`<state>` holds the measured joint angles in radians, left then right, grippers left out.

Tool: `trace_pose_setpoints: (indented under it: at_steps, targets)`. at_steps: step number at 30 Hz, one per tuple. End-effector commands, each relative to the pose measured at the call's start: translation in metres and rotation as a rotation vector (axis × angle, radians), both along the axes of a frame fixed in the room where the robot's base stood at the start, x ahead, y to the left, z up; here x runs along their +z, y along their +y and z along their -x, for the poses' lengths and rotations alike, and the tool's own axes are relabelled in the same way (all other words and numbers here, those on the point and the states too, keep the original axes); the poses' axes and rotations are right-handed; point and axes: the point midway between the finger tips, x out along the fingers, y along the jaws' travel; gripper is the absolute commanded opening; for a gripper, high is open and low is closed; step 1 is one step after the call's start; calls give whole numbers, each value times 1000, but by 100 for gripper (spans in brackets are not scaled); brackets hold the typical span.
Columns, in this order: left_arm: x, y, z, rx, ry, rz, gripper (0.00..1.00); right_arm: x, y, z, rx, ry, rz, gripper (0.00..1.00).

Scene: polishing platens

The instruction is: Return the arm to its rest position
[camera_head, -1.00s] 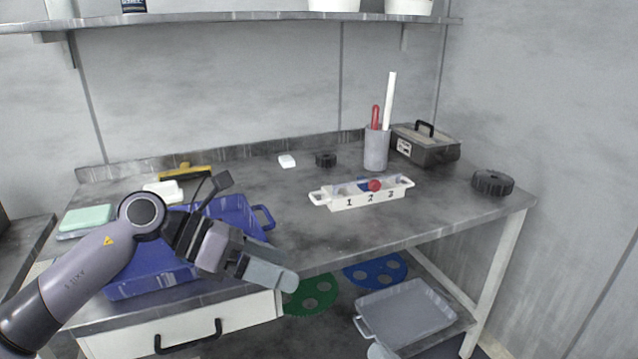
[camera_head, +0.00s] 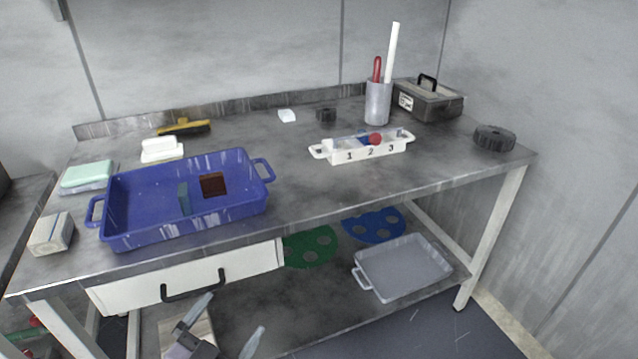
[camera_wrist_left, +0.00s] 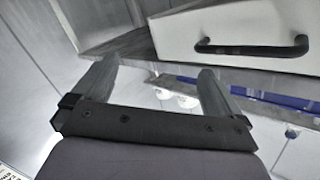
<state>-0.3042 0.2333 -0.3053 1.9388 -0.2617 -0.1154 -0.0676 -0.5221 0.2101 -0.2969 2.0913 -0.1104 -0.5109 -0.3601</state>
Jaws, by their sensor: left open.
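My left gripper (camera_head: 235,313) is low at the bottom of the head view, in front of the bench and below the drawer handle. Its two fingers are apart with nothing between them. In the left wrist view the open fingers (camera_wrist_left: 158,70) point toward the white drawer (camera_wrist_left: 225,30) and its black handle, with a clear gap. The rest of my left arm is out of the head view. My right gripper does not show.
A blue tray (camera_head: 240,208) holds a brown block and a teal piece. A white numbered caddy (camera_head: 365,151), a grey cup (camera_head: 377,104) and a dark case (camera_head: 430,100) stand on the bench. The drawer (camera_head: 112,298) is shut. A grey tray (camera_head: 440,262) lies on the lower shelf.

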Motion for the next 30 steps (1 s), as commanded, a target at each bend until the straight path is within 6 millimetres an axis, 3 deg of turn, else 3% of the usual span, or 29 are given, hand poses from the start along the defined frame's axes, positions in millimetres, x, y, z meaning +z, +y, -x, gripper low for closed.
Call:
trace_pose_setpoints:
  at_steps: [3,10,12,24,30]
  targets:
    - [-48,17,40,101,252,126,100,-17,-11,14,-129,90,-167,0]
    - [-114,36,124,261,653,316,100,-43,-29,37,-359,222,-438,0]
    - [-91,37,122,261,647,315,100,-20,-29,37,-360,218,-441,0]
    - [-11,44,126,270,631,291,100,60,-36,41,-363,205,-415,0]
    - [20,47,128,275,625,281,100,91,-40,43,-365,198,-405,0]
